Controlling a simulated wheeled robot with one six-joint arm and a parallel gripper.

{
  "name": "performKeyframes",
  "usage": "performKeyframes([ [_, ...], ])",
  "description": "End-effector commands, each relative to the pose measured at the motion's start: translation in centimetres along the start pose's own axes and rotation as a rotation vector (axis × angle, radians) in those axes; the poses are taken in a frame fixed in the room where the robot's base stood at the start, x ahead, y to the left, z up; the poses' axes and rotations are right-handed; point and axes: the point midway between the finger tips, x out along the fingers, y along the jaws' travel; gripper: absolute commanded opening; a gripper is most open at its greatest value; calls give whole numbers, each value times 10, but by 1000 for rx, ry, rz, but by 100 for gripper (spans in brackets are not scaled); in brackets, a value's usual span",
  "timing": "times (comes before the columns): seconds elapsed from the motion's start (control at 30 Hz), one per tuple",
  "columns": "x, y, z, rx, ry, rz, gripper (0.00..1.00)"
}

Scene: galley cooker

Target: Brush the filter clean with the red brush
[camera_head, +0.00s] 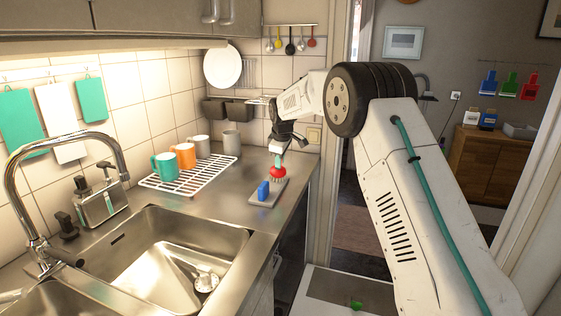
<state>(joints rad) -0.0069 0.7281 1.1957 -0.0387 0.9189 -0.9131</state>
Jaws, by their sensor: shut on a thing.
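My gripper (279,151) points down over the right end of the counter and is shut on a red brush (277,172). A small teal part shows between the jaws and the red head. The brush is at the far end of a small grey holder (257,203); I cannot tell whether it touches it. A blue block-like thing (263,190), perhaps another brush, stands at the near end of that holder. I cannot make out a filter for certain in this view.
A white rack (172,186) with several mugs stands left of the holder. The steel sink (165,262) with a tall tap (75,145) is in front, with a small pale object (205,280) inside. The steel counter between the rack and holder is clear. A door frame stands at right.

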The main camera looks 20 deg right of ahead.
Motion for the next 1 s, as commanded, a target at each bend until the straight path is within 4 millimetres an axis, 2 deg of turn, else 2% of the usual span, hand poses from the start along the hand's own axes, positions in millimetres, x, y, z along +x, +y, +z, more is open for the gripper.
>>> performKeyframes([
  [0.3,4,-1,-17,0,0,0,0],
  [0.8,-1,0,7,0,-1,0,0],
  [1.0,0,0,1,-1,0,0,0],
])
